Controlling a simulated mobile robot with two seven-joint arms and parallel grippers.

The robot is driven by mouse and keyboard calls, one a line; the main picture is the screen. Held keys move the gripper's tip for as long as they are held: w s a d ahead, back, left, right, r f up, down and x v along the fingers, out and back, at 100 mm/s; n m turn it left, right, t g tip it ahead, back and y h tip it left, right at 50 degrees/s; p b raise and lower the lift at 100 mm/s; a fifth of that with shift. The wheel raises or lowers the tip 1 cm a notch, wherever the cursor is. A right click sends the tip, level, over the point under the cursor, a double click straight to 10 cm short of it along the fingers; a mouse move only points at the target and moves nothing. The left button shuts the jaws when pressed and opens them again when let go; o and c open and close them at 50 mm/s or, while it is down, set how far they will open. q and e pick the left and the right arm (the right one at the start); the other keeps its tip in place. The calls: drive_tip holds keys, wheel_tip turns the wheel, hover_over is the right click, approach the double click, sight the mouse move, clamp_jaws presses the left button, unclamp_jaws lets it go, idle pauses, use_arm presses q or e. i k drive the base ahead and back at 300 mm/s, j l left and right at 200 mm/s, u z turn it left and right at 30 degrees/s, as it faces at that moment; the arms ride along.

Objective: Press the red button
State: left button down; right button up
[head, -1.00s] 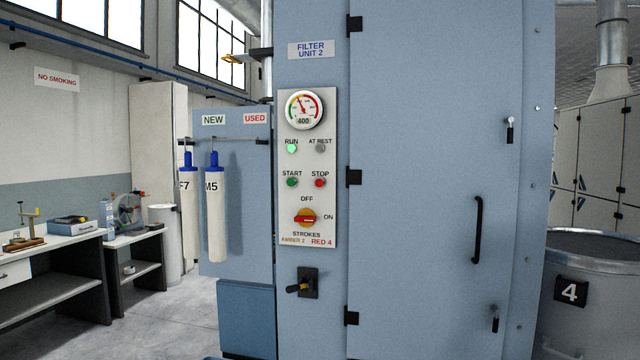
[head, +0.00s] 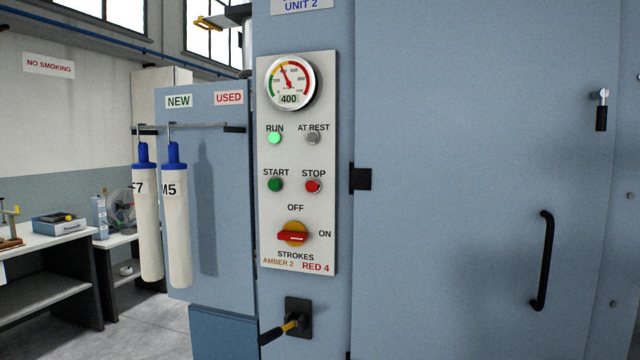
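The red button (head: 313,186) sits under the word STOP on the pale control panel (head: 297,160) of the blue filter cabinet. A green button (head: 275,185) is to its left under START. Above them, the RUN lamp (head: 274,138) glows green and the AT REST lamp (head: 313,138) is grey. Below is a red rotary switch (head: 293,235) on a yellow disc, its handle lying roughly level toward ON. The gauge (head: 289,83) at the top has a display reading 400. Neither of my grippers shows in the head view.
A black lever with a yellow band (head: 284,326) sticks out below the panel. Two white filter sleeves (head: 176,225) with blue tops hang at the left. The cabinet door (head: 450,180) has a black handle (head: 543,260). Workbenches (head: 50,250) stand at the far left.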

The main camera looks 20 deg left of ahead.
sight(311, 186)
drive_tip(key=i+l, duration=0.1)
drive_tip(key=i, duration=0.65)
drive_tip(key=i+l+u, duration=0.1)
drive_tip(key=i, duration=0.65)
